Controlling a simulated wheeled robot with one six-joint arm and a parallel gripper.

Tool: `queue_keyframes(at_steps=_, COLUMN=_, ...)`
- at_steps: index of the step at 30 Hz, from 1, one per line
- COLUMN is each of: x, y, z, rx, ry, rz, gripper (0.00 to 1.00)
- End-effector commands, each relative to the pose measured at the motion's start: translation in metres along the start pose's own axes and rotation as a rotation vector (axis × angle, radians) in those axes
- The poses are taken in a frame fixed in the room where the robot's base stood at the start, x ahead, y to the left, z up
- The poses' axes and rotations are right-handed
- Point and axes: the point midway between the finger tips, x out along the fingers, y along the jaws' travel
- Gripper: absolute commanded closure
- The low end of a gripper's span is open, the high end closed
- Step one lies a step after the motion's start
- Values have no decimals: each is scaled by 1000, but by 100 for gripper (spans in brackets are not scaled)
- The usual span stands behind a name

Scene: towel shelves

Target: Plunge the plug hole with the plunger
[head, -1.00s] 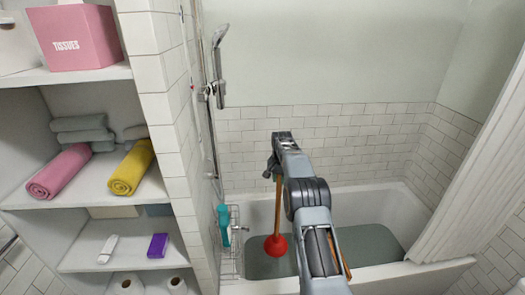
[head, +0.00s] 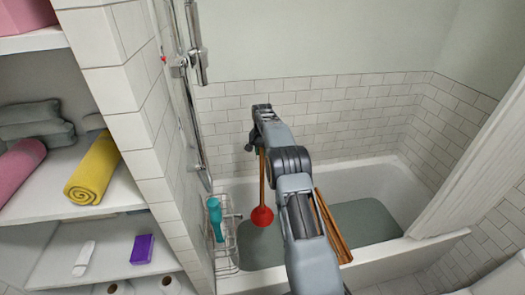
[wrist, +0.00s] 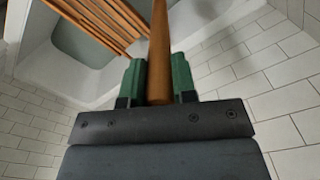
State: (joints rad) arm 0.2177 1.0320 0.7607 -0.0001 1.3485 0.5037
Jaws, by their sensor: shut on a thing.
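The plunger has a wooden handle and a red rubber cup (head: 262,216). It hangs nearly upright with the cup down, over the left part of the bathtub. My gripper (head: 261,149) is shut on its handle, near the top. In the wrist view, green fingers (wrist: 159,82) close on both sides of the wooden handle (wrist: 160,45). The bathtub (head: 385,173) holds grey-green water (head: 365,220). I cannot tell whether the cup touches the water. The plug hole is not visible.
A wooden slatted rack (head: 333,228) lies across the tub, partly behind my arm. A wire caddy (head: 226,262) with a teal bottle (head: 215,218) stands at the tub's left end. The shelf wall (head: 130,100) is close on the left. A white curtain (head: 470,165) hangs on the right.

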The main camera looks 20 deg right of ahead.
Motion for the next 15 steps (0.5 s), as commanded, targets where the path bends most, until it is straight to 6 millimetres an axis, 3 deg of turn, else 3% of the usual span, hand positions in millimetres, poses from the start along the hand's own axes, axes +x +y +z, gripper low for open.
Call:
queue_keyframes(at_steps=1, x=12, y=0, z=0, rx=1, ry=1, rz=-1, gripper=100)
queue_keyframes(at_steps=15, x=69, y=2, z=-1, rx=3, ry=1, rz=0, gripper=100)
